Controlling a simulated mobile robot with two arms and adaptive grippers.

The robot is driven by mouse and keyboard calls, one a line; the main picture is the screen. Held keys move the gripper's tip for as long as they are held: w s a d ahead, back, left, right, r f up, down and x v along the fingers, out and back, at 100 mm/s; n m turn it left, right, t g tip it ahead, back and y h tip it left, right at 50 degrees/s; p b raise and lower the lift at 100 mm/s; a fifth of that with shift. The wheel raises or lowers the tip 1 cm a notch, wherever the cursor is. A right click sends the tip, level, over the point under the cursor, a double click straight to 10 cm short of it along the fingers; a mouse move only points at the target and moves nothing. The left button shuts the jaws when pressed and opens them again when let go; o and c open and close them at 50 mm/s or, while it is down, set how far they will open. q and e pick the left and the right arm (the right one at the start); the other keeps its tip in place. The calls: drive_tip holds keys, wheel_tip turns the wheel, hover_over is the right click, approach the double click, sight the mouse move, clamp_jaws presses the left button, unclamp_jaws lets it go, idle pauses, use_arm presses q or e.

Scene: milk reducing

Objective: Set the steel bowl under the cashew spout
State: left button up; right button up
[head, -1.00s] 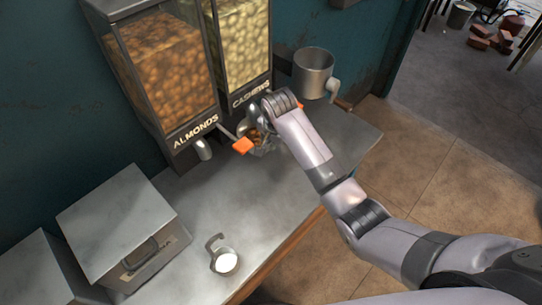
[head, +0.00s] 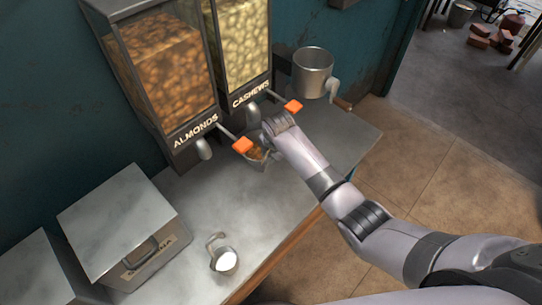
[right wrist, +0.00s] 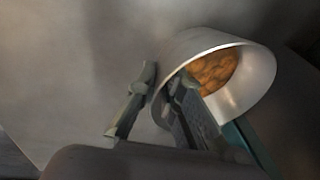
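The steel bowl (head: 259,163) holds brown nuts and is tilted in the right wrist view (right wrist: 258,88). My right gripper (head: 268,138) has one finger inside the bowl and one outside, with the rim between them; it appears shut on the wall, though the contact is partly hidden. The bowl is in front of the dispensers, below and a little forward of the cashew spout (head: 253,115). I cannot tell whether its base touches the counter. The cashew dispenser (head: 243,45) holds pale nuts and has an orange-tipped lever (head: 293,106). My left gripper is not in view.
The almond dispenser (head: 162,70) stands left, with its spout (head: 204,149) and orange lever tip (head: 243,146) near the bowl. A metal mug (head: 313,72) is at right. A small cup (head: 224,260) of white liquid and a lidded box (head: 125,220) stand left. The front counter (head: 225,210) is clear.

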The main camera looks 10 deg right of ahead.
drive_tip(key=o, duration=0.4)
drive_tip(key=p+v, duration=0.1)
drive_tip(key=v, duration=1.1)
drive_tip(key=shift+r, duration=0.15)
